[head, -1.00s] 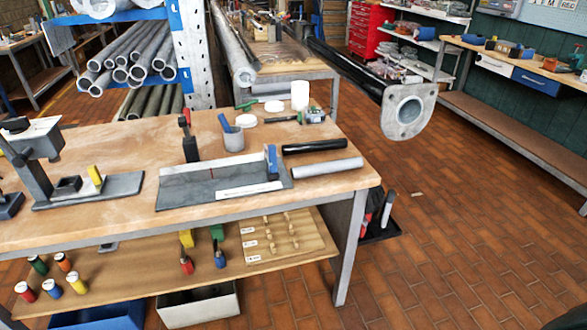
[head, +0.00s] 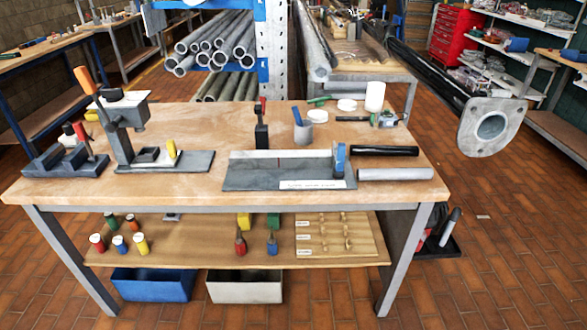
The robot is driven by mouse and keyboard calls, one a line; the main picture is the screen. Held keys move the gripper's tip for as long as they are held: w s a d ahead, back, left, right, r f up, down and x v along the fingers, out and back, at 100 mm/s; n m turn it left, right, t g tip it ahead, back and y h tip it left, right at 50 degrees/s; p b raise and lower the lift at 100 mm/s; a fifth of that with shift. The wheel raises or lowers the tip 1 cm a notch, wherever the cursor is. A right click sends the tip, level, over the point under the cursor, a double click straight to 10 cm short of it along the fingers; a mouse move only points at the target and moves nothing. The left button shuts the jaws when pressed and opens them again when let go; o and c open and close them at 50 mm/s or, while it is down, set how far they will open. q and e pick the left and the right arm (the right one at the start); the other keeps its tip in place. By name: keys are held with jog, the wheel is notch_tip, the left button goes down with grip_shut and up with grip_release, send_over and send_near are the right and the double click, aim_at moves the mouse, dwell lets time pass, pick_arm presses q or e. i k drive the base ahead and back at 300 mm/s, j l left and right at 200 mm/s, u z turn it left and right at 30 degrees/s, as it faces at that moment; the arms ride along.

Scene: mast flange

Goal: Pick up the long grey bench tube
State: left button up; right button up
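The grey bench tube (head: 398,174) lies flat near the right front of the wooden bench (head: 265,112), pointing left to right. A black tube (head: 382,151) lies just behind it, roughly parallel and apart from it. The left end of the grey tube is close to a dark grey tray-like fixture (head: 240,174) with a blue upright part (head: 340,160). Neither of my grippers shows in the head view.
A grey-ended mast flange (head: 470,130) on a long black tube juts out right of the bench. A cup (head: 303,133), a clamp (head: 261,130) and a press (head: 120,140) stand on the bench. Clear tiled floor (head: 510,240) lies at the right.

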aim_at(408, 174)
jog(key=i+l, duration=0.1)
jog(key=l, duration=0.45)
jog(key=i+l, duration=0.1)
jog(key=l, duration=0.4)
jog(key=i+l, duration=0.1)
jog(key=l, duration=0.45)
jog(key=i+l+u, duration=0.1)
jog(key=l, duration=0.4)
jog(key=i+l, duration=0.1)
jog(key=l, duration=0.45)
